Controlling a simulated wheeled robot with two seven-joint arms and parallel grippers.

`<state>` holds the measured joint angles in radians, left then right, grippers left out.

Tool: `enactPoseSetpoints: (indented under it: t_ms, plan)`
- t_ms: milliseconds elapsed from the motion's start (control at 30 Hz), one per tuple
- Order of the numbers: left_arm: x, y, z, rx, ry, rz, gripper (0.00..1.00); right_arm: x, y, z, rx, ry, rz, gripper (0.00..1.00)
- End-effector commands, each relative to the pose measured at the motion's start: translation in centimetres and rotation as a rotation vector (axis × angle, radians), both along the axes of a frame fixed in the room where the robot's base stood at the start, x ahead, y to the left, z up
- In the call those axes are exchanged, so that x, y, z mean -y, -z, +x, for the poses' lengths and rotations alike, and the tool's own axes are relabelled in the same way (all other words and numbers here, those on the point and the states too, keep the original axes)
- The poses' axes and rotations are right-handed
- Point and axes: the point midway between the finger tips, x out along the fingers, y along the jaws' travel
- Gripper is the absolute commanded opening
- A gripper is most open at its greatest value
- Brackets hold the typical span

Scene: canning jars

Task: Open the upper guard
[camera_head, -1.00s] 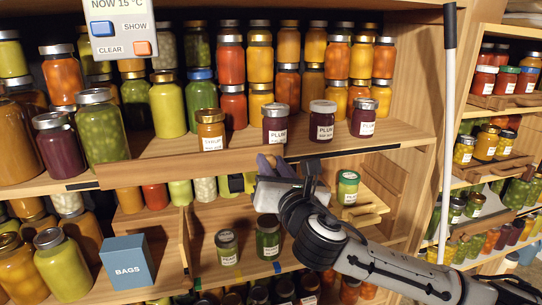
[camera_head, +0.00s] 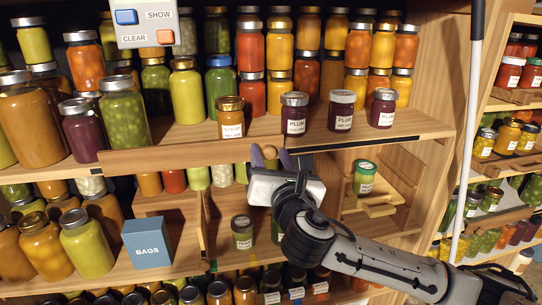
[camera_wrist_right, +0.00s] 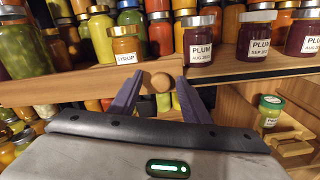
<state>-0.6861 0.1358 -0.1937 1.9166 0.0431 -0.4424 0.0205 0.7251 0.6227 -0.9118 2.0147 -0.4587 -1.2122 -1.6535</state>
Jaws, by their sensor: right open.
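The upper guard (camera_head: 180,156) is a long wooden board along the front edge of the upper jar shelf. In the right wrist view the guard (camera_wrist_right: 70,84) runs in from the left, below the syrup jar. A round wooden knob (camera_wrist_right: 161,83) shows between the two purple fingers of my right gripper (camera_wrist_right: 159,78). In the head view my right gripper (camera_head: 272,156) is at the guard's right part, its fingers open and on either side of the knob. I cannot tell whether they touch it. My left gripper is not in view.
The syrup jar (camera_head: 231,128) and plum jars (camera_head: 294,124) stand close above the guard. A green-lidded jar (camera_head: 364,176) stands in a lower wooden compartment to the right. A blue bags box (camera_head: 147,243) is lower left. A white pole (camera_head: 468,130) stands at right.

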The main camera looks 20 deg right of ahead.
Motion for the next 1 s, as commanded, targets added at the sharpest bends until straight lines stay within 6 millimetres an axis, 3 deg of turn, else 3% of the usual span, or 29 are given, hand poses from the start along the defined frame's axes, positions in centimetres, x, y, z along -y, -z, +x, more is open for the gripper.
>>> enactPoseSetpoints:
  t_ms: [167, 400, 600, 1000]
  plan:
    - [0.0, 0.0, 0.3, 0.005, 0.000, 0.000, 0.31, -0.3, 0.1, -1.9, 0.000, -0.003, 0.000, 0.43]
    - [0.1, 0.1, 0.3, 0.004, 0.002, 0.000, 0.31, -0.9, 0.2, -6.7, -0.002, -0.003, 0.000, 0.43]
    - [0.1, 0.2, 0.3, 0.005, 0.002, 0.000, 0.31, -1.2, 0.1, -9.4, -0.002, -0.001, -0.001, 0.43]
    - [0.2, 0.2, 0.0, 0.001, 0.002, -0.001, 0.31, -1.2, 0.0, -10.2, -0.001, 0.002, -0.001, 0.43]
